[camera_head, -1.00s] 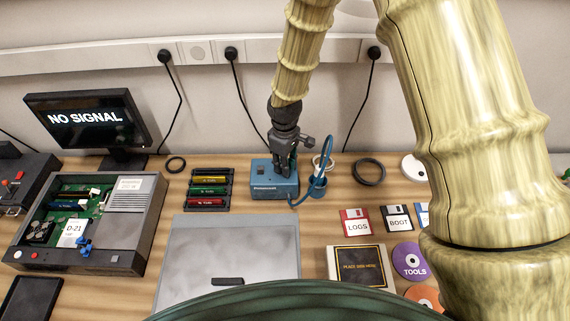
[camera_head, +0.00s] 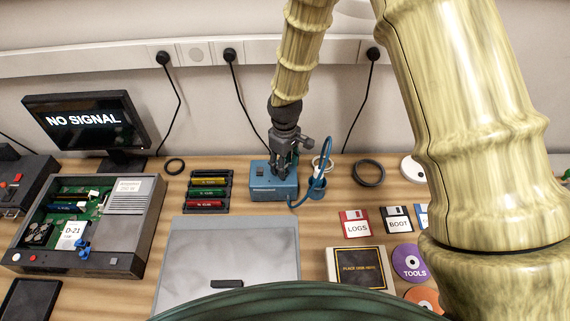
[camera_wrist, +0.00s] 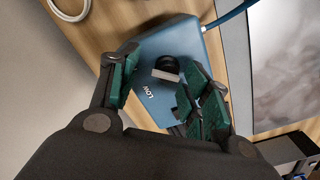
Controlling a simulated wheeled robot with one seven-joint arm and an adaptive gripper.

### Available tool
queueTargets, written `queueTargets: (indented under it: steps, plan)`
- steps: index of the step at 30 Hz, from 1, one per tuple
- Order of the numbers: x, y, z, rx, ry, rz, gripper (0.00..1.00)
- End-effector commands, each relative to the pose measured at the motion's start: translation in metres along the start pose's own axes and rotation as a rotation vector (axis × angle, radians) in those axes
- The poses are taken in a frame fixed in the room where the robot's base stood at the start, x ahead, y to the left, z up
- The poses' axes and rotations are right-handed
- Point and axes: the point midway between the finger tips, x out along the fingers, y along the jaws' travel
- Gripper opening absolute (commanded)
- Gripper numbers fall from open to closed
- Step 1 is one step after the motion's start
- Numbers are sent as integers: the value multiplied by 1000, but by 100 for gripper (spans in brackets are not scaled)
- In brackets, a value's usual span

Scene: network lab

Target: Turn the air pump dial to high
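The air pump is a blue box (camera_head: 263,186) on the table below my gripper (camera_head: 286,172); it also fills the middle of the wrist view (camera_wrist: 188,40). Its dial (camera_wrist: 167,66) is a round black knob with a pale grey bar across its edge. The word LOW is printed on the pump beside the bar; no HIGH mark shows. A gap shows between the dial and the left finger; the right finger is closer, and contact cannot be told.
A blue hose (camera_head: 325,155) loops at the pump's right. Black tape ring (camera_head: 368,172) and floppy disks (camera_head: 355,224) lie to the right.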

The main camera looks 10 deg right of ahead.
Motion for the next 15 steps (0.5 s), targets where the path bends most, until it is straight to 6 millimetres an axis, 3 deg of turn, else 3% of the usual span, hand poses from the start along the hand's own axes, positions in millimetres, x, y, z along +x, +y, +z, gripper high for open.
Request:
queueTargets:
  steps: [9,15]
  plan:
    - [0,-3,1,-3,-5,-4,49]
    - [-18,-2,1,-2,-4,-3,49]
